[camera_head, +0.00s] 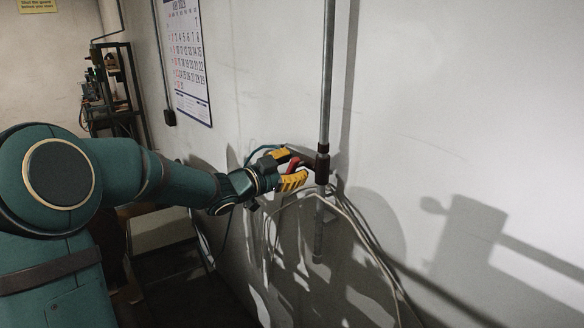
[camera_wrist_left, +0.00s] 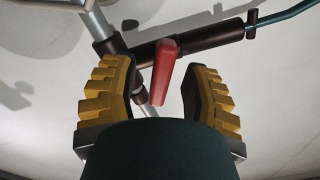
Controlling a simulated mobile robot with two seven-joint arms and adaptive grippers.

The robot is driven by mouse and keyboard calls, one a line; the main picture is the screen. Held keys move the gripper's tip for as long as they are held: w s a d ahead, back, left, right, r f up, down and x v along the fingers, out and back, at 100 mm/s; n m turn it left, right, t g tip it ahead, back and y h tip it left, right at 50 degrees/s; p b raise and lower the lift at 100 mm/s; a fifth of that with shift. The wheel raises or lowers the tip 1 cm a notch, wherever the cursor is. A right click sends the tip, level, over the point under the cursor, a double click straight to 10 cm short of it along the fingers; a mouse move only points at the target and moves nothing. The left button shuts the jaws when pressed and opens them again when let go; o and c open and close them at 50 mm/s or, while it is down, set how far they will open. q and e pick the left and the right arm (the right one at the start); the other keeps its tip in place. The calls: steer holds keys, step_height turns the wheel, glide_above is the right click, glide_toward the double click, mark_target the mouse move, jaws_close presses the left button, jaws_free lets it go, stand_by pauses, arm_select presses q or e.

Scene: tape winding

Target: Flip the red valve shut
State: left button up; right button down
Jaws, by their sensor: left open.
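The red valve (camera_head: 293,163) is a small red lever on a dark pipe fitting at the wall. In the left wrist view the red lever (camera_wrist_left: 164,70) stands between the yellow fingers, pointing down from the dark horizontal pipe (camera_wrist_left: 205,38). My left gripper (camera_head: 286,169) is open around the lever, with a gap to each finger in the left wrist view (camera_wrist_left: 160,100). The head view shows the lever partly hidden by the fingers. My right gripper does not show in either view.
A grey vertical pipe (camera_head: 328,75) runs along the wall to the dark fitting (camera_head: 322,165). Loose cables (camera_head: 362,228) hang below it. A calendar (camera_head: 187,60) hangs at the left of the wall. A cluttered shelf (camera_head: 112,90) stands at the back left.

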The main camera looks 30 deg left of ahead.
arm_select(q)
steer(key=shift+s, duration=0.1)
jaws_close()
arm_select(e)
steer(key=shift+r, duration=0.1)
arm_select(q)
steer(key=shift+r+p, duration=0.1)
steer(key=shift+p, duration=0.3)
steer(key=n+p, duration=0.4)
steer(key=shift+r, duration=0.15)
steer(key=shift+a+n+p, duration=0.1)
steer(key=shift+n+p, duration=0.45)
steer(key=shift+n, duration=0.25)
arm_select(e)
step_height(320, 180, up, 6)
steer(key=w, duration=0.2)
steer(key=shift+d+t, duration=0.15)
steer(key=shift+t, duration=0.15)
arm_select(q)
steer(key=shift+f, duration=0.2)
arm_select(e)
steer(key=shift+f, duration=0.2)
